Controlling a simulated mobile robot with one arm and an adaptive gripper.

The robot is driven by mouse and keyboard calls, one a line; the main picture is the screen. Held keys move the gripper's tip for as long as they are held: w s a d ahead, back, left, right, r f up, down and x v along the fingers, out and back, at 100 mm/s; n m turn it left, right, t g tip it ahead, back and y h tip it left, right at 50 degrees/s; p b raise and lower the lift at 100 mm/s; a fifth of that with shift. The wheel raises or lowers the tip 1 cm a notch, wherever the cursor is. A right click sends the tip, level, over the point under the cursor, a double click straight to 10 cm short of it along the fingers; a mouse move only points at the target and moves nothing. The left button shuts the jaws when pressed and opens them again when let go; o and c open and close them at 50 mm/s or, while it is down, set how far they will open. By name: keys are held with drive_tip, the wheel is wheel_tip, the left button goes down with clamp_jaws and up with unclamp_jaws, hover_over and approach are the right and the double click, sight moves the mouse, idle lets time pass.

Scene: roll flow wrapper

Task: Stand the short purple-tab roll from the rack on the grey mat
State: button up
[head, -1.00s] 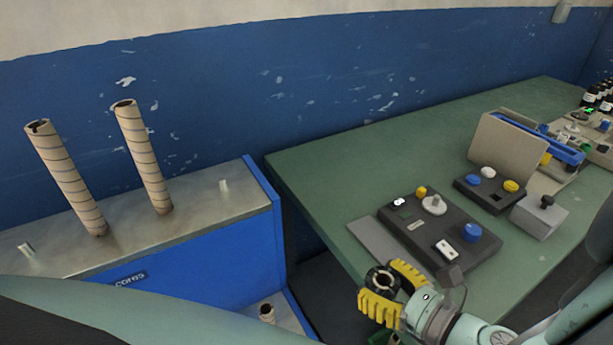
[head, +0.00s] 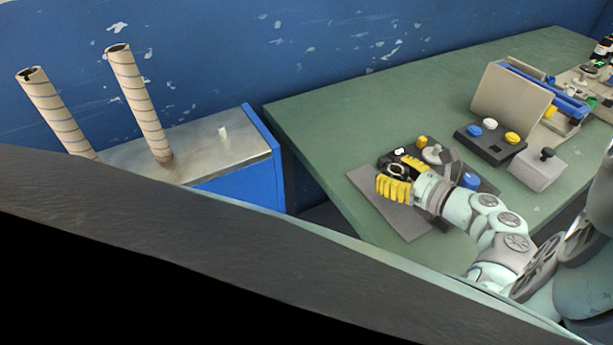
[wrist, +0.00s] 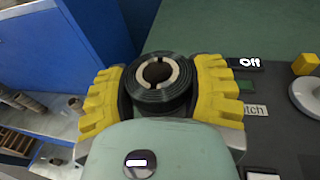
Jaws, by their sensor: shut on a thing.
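My gripper (head: 399,180) has yellow ribbed fingers shut around a short dark roll with a pale hollow core (wrist: 157,82). The roll looks upright, its open end facing the wrist camera. No purple tab shows on it. In the head view, the roll (head: 394,171) is over the grey mat (head: 362,181) area, beside the dark control panel. The gripper hides part of the mat and panel. I cannot tell whether the roll touches the mat. The rack (head: 205,148) is at left, with two tall striped tubes, one (head: 140,105) nearer the middle, standing on its steel top.
The panel (head: 450,160) with knobs and buttons lies right of the mat. A small button box (head: 492,146) and a beige machine (head: 512,95) stand farther right. Green table (head: 330,125) is clear behind the mat. A dark foreground shape covers the lower left.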

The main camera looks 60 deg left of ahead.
drive_tip(key=shift+w+a+f, duration=0.2)
drive_tip(key=shift+a, duration=0.05)
drive_tip(key=shift+f+b, duration=0.45)
drive_tip(key=shift+f, duration=1.1)
drive_tip(key=shift+f, duration=0.1)
drive_tip(key=shift+d+f, duration=0.1)
drive_tip(key=o, duration=1.3)
drive_tip(key=shift+c, duration=0.2)
